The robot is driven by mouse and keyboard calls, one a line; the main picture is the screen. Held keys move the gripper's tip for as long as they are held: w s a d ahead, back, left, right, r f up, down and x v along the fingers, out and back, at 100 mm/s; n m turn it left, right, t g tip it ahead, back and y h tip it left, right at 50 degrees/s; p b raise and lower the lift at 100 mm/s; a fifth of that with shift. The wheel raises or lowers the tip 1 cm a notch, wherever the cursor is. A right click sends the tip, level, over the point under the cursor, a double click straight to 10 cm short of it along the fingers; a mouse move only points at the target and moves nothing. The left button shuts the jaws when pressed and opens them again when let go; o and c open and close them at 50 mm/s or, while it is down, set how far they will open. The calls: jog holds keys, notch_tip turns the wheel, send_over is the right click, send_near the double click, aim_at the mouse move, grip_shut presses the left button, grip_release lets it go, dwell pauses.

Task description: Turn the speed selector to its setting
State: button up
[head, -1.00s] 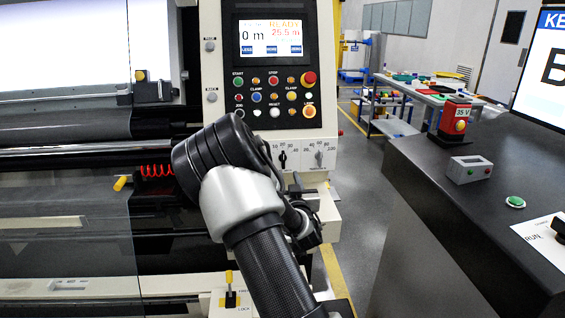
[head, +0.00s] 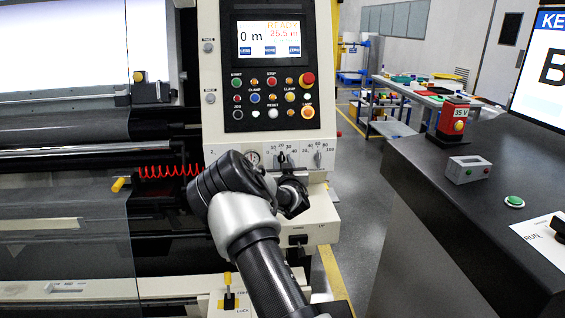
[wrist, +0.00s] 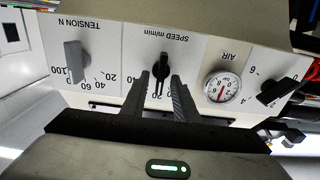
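The speed selector (wrist: 162,72) is a black bar knob on a white plate labelled SPEED m/min, upside down in the wrist view. Its bar points nearly straight up and down there; the exact mark it stands at cannot be read. My gripper (wrist: 160,82) is open, one finger on each side of the knob, with a gap showing on both sides. I cannot tell how deep the fingertips reach around it. In the head view the selector (head: 282,160) shows just above my gripper (head: 288,178), whose fingers are mostly hidden there.
A grey tension knob (wrist: 74,60) and a round air gauge (wrist: 222,87) flank the selector. A black knob (wrist: 278,90) sits beyond the gauge. Above the dials is a panel of push buttons (head: 272,98) with a lit screen (head: 269,38). A dark counter (head: 440,200) stands at right.

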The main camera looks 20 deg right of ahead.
grip_shut()
jog(key=shift+f+n+b, duration=0.15)
jog(key=shift+n+b, duration=0.25)
jog(key=shift+b, duration=0.15)
jog(key=shift+a+n+b, duration=0.1)
jog(key=shift+n+b, duration=0.5)
jog(key=shift+b, duration=0.2)
jog(key=n+b, duration=0.4)
jog(key=shift+a+f+b, duration=0.2)
jog(key=shift+b, duration=0.2)
jog(key=n+b, duration=0.2)
jog(key=shift+w+a+n, duration=0.1)
jog(key=shift+n, duration=0.3)
jog(key=shift+n+b, duration=1.1)
jog(key=shift+n, duration=0.4)
